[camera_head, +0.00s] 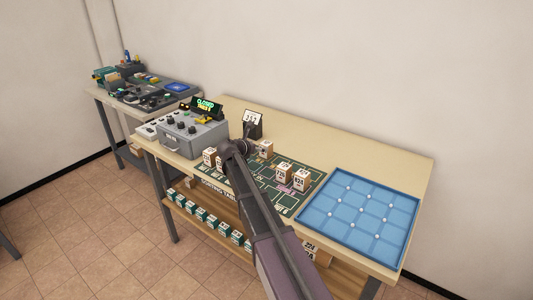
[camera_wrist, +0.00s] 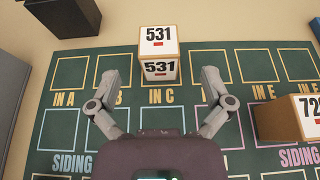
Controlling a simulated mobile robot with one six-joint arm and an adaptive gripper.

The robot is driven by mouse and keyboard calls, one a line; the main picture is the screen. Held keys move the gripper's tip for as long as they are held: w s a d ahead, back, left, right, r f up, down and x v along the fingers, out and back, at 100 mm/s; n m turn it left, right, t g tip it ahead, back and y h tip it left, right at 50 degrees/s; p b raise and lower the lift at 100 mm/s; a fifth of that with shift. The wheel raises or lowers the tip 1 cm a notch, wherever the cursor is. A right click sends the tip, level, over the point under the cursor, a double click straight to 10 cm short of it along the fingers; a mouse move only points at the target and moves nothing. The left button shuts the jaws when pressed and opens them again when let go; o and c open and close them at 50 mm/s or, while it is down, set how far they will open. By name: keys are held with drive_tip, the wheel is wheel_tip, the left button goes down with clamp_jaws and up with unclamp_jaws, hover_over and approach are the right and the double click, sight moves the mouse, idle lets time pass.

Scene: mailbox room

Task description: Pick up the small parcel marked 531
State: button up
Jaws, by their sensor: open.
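The small parcel marked 531 (camera_wrist: 158,42) is a brown and white box on the green mat, above the IN C label in the wrist view. Its number shows on the top and on the near face. My gripper (camera_wrist: 159,80) is open and empty, with one finger to each side, just short of the parcel. In the head view my gripper (camera_head: 236,149) is over the mat's left part, and a parcel just right of it (camera_head: 265,149) looks like the same one; its number is too small to read.
A parcel with a number starting 72 (camera_wrist: 290,118) sits to the right. The green mat (camera_head: 262,192) also bears other parcels. A grey control box (camera_head: 190,136), a dark number stand (camera_head: 252,125) and a blue tray (camera_head: 362,215) are on the table.

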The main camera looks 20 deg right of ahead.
sight(263, 145)
drive_tip(key=shift+w+d+f, duration=0.1)
drive_tip(key=shift+w+d, duration=0.05)
drive_tip(key=shift+b+x, duration=0.85)
drive_tip(key=shift+x, duration=1)
drive_tip(key=shift+w+d+f, duration=0.3)
drive_tip(key=shift+w+d, duration=0.15)
drive_tip(key=c, duration=1.2)
